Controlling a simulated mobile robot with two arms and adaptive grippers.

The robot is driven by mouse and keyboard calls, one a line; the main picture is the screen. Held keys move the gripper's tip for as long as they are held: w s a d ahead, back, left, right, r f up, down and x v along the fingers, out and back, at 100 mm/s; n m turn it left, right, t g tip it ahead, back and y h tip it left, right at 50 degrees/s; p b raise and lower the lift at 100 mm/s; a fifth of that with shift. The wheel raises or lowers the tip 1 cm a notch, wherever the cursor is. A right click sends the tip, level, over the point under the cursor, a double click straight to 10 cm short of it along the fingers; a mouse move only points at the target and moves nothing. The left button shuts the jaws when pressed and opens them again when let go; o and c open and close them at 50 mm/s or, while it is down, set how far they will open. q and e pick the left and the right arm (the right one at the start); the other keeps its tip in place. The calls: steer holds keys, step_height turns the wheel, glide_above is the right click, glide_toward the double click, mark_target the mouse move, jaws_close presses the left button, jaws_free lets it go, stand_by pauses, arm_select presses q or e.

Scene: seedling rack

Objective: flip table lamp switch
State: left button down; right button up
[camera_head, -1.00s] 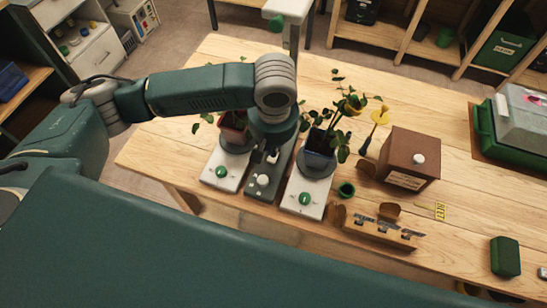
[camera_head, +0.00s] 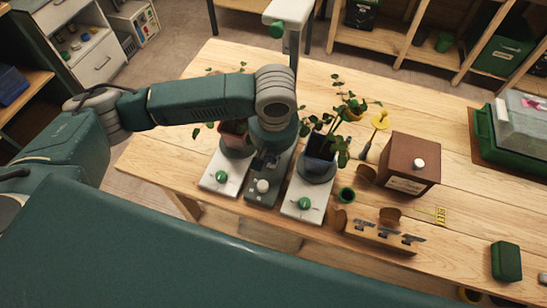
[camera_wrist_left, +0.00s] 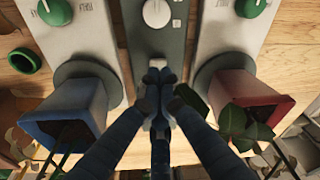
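The lamp's dark grey base (camera_head: 260,197) stands between two white plant stands, with a round white knob (camera_head: 263,186) near its front. The knob and base also show in the left wrist view (camera_wrist_left: 157,12). A small light switch (camera_wrist_left: 156,63) sits on the base behind the knob. My left gripper (camera_wrist_left: 157,78) points down at the base; its fingertips are together, at or just beside this switch. I cannot tell whether they touch it. In the head view the left gripper (camera_head: 268,160) is partly hidden by its wrist. The lamp's post (camera_head: 295,48) rises behind my arm. My right gripper is not in view.
Potted plants stand close on both sides: a blue pot (camera_wrist_left: 65,112) and a red pot (camera_wrist_left: 245,105) flank my fingers. The white stands have green knobs (camera_head: 303,204). A brown box (camera_head: 411,165) and wooden tool holder (camera_head: 380,237) are to the right.

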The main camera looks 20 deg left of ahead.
arm_select(q)
steer(key=shift+f, duration=0.25)
stand_by(0.7)
steer(key=shift+f, duration=0.75)
steer(key=shift+r, duration=0.1)
step_height(320, 180, up, 7)
steer(key=p, duration=0.9)
stand_by(0.4)
stand_by(0.3)
